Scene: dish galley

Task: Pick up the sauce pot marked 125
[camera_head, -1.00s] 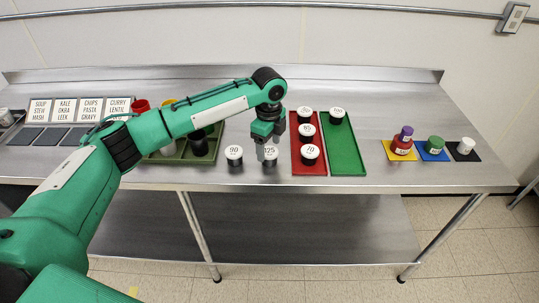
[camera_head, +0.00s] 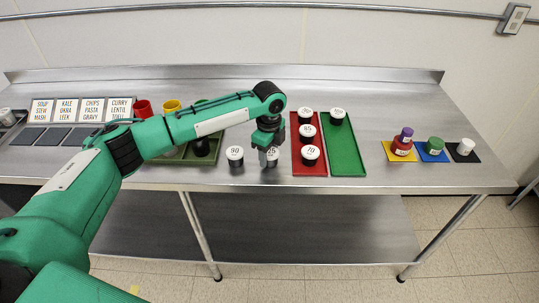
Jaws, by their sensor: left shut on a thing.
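The sauce pot marked 125 (camera_head: 270,160) is a dark pot with a white lid near the front edge of the steel table. My left gripper (camera_head: 268,152) is straight above it with its fingers down around the lid, shut on the pot. The fingers hide part of the number, so only "25" shows. The pot appears upright; I cannot tell whether it touches the table. My right gripper is not in the picture.
The pot marked 90 (camera_head: 235,157) stands just left. A red tray (camera_head: 309,171) with several pots and a green tray (camera_head: 346,158) with one pot lie right. Colored mats with small jars lie far right. Label cards (camera_head: 90,108) stand at left.

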